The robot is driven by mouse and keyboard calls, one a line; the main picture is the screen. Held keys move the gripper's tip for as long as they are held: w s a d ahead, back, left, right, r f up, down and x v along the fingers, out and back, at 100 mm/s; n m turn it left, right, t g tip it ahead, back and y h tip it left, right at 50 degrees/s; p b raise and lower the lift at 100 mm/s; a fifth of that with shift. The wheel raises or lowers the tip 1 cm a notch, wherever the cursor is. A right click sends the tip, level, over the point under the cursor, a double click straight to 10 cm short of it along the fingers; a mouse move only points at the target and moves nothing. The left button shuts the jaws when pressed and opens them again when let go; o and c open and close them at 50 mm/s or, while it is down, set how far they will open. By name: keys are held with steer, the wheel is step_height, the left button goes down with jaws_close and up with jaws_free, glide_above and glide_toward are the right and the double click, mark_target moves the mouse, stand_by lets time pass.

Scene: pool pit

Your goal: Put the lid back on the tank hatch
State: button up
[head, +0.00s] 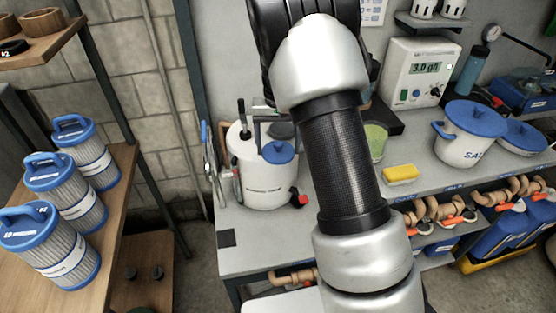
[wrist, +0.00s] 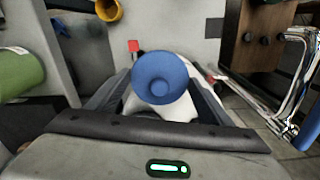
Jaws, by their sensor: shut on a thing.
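The tank (head: 262,182) is a white, rounded vessel on the left end of the grey bench. The blue round lid (head: 278,152) with a small central knob shows at the tank's top front. In the wrist view the lid (wrist: 160,72) is between the two dark fingers of my gripper (wrist: 160,88), which is shut on it. White surface shows just below the lid there. I cannot tell whether the lid touches the tank. The hatch opening is not clearly visible. My arm covers the middle of the head view.
A red-handled valve (head: 299,197) sticks out at the tank's right. A green beaker (head: 376,140), yellow sponge (head: 400,174) and white pot (head: 468,140) stand further right. Blue-capped filters (head: 65,195) stand on the left shelf.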

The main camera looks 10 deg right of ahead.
steer(key=w+d+r+p, duration=0.2)
steer(key=w+r+p, duration=0.1)
steer(key=w+p, duration=0.25)
steer(key=w+d+r+p, duration=0.2)
steer(key=w+r+p, duration=0.15)
steer(key=w, duration=0.25)
step_height(320, 180, down, 7)
steer(key=w+b, duration=0.1)
steer(key=shift+w+f+m+b, duration=0.2)
steer(key=shift+w+m+b, duration=0.1)
steer(key=shift+w, duration=0.1)
steer(key=shift+d, duration=0.1)
steer(key=shift+f+b, duration=0.15)
steer(key=shift+b, duration=0.55)
stand_by(1.9)
stand_by(0.3)
steer(key=o, duration=1.1)
steer(key=shift+o, duration=0.6)
